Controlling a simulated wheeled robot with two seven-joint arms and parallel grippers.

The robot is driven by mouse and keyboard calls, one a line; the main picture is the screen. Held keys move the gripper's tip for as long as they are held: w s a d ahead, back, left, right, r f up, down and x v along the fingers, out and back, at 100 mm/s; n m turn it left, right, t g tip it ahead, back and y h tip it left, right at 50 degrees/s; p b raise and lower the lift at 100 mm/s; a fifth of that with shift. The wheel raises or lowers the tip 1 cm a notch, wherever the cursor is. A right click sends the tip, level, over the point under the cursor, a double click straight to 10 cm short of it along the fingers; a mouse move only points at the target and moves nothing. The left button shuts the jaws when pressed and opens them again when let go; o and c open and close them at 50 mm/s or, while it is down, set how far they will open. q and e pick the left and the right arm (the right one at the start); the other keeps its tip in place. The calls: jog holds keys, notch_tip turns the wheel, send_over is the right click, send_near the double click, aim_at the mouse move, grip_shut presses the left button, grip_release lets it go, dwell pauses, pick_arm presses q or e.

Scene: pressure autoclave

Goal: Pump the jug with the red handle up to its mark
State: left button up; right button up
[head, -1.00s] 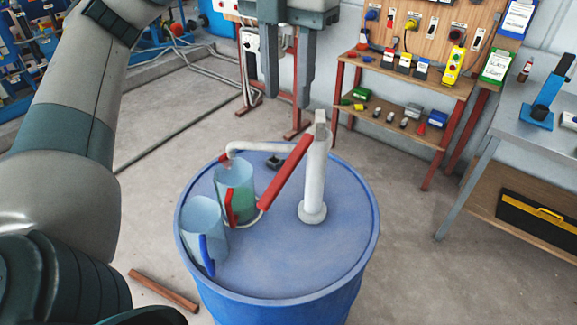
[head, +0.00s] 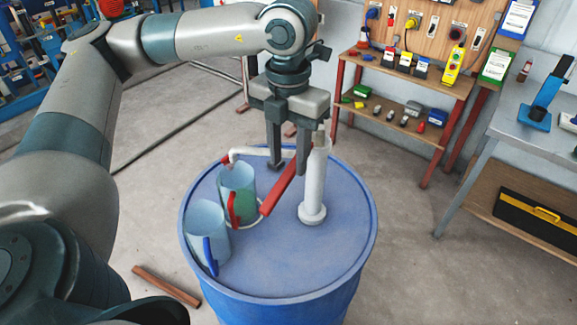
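The jug with the red handle (head: 237,181) stands upright on the blue drum (head: 290,282) below the tip of the pump's spout (head: 245,151). Green liquid shows inside it; its mark cannot be made out. The white pump (head: 315,190) rises from the drum lid, its red lever (head: 277,200) slanting down to the left. My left gripper (head: 289,165) is open and points down, its two fingers apart over the spout and the lever's upper part. Whether it touches either cannot be told. My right gripper is not in view.
A jug with a blue handle (head: 206,222) stands beside the first, nearer me. A wooden shelf (head: 400,125) with small items is behind, and a grey bench (head: 535,140) is at right. A brown bar (head: 165,287) lies on the floor. The drum lid's right side is clear.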

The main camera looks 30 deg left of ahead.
aim_at(288, 171)
pick_arm(q)
jog(key=shift+f+p, duration=0.6)
jog(key=shift+f, duration=1.85)
grip_shut()
